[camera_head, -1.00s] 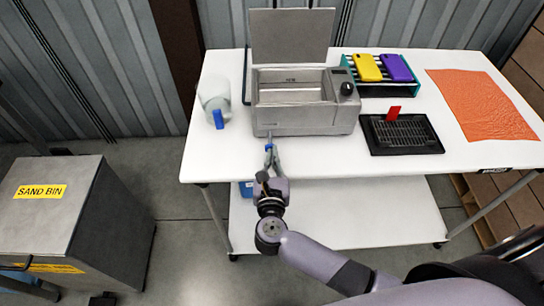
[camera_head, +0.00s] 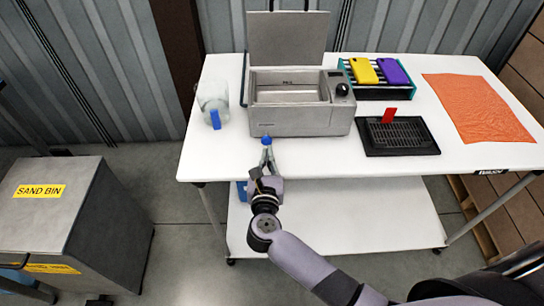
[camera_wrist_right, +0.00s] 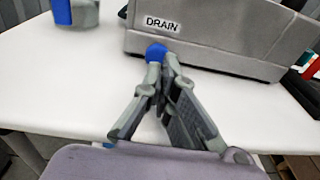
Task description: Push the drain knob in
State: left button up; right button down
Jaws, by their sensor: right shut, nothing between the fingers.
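The blue drain knob (camera_head: 266,140) sits low on the front of the grey metal tank (camera_head: 310,126), whose lid stands open. In the right wrist view the knob (camera_wrist_right: 156,52) shows just below a white DRAIN label (camera_wrist_right: 162,24) on the tank (camera_wrist_right: 225,42). My right gripper (camera_head: 267,151) is shut and empty, in front of the tank at the table's front edge. In the right wrist view its fingertips (camera_wrist_right: 161,64) meet right at the knob and overlap its lower edge; whether they touch it I cannot tell. My left gripper is not in view.
A clear jug (camera_head: 213,98) with a blue part stands left of the tank. A black grated tray (camera_head: 402,139), a rack (camera_head: 385,92) with yellow and purple cases, and an orange cloth (camera_head: 478,108) lie to the right on the white table (camera_head: 218,162). A sand bin (camera_head: 70,205) stands at left.

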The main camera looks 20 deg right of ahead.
jog(key=b+v, duration=0.2)
jog(key=v, duration=0.9)
jog(key=s+a+f+n+g+y, duration=0.15)
jog(key=f+n+y, duration=0.25)
jog(key=f+n, duration=1.05)
jog(key=s+f+n+g+y, duration=0.1)
jog(key=s+f+n+y, duration=0.25)
jog(key=f+n, duration=1.05)
jog(key=s+d+f+n+g, duration=0.2)
jog(key=s+f+n+g, duration=0.1)
jog(key=s+f, duration=0.4)
jog(key=s+d+f+n+g, duration=0.3)
jog(key=s+f+n, duration=0.15)
jog(key=f, duration=0.45)
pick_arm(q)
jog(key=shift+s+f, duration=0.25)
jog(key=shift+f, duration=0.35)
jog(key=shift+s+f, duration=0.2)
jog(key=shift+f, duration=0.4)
pick_arm(e)
jog(key=s+d+f+n+g+h, duration=0.1)
jog(key=s+d+f+n+g, duration=0.2)
jog(key=s, duration=0.7)
jog(key=s+d+f+n+g+h, duration=0.1)
jog(key=s+d+f+n+g, duration=0.2)
jog(key=s, duration=0.7)
notch_tip(320, 180, down, 3)
jog(key=d, duration=0.3)
jog(key=shift+r, duration=0.2)
